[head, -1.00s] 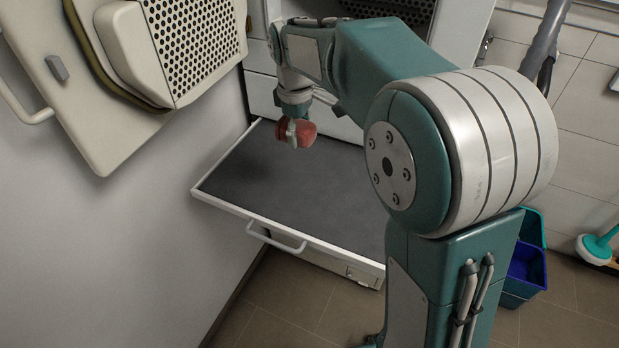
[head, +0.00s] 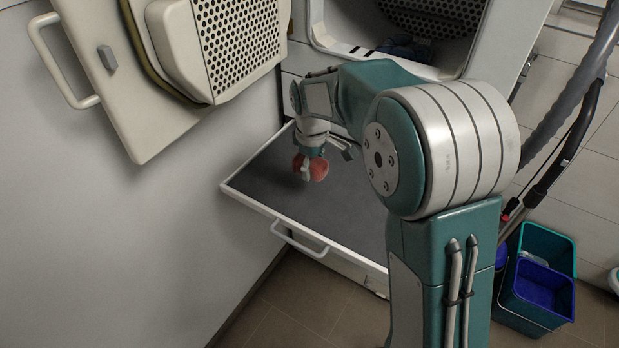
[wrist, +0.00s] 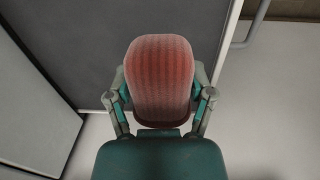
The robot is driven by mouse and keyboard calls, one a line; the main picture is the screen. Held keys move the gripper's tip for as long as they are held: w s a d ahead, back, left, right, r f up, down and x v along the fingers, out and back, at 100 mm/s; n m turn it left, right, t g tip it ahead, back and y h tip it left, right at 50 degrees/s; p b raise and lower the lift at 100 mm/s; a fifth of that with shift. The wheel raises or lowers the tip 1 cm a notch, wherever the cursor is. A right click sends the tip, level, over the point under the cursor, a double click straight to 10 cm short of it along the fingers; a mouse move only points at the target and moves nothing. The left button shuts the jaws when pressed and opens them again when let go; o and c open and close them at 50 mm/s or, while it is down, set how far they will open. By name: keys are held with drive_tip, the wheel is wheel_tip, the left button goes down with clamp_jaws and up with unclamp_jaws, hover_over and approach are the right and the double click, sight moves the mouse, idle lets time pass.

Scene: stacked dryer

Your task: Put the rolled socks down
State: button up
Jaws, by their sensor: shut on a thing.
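The rolled socks (head: 318,168) are a reddish-pink bundle, held between the fingers of my gripper (head: 308,170). In the wrist view the rolled socks (wrist: 161,80) show as a ribbed, rounded red bundle with a finger of my gripper (wrist: 160,100) on each side. My gripper is shut on them. They are over the dark grey surface of the pulled-out shelf (head: 262,180), towards its back left. I cannot tell whether they touch that surface.
The open dryer door (head: 120,90) hangs above and left of the shelf. The dryer opening (head: 440,55) is behind my arm, with dark cloth inside. The shelf has a front handle (head: 300,240). Teal and blue buckets (head: 545,280) stand on the floor at right.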

hover_over(309, 185)
drive_tip(key=f, duration=0.5)
drive_tip(key=shift+s+a+f, duration=0.1)
drive_tip(key=shift+s, duration=0.15)
drive_tip(key=shift+w+f, duration=0.2)
drive_tip(key=shift+f, duration=1.5)
drive_tip(key=shift+f, duration=0.1)
drive_tip(key=o, duration=1.1)
wheel_tip(309, 185, up, 12)
drive_tip(key=shift+s+a, duration=0.15)
drive_tip(key=shift+s, duration=0.15)
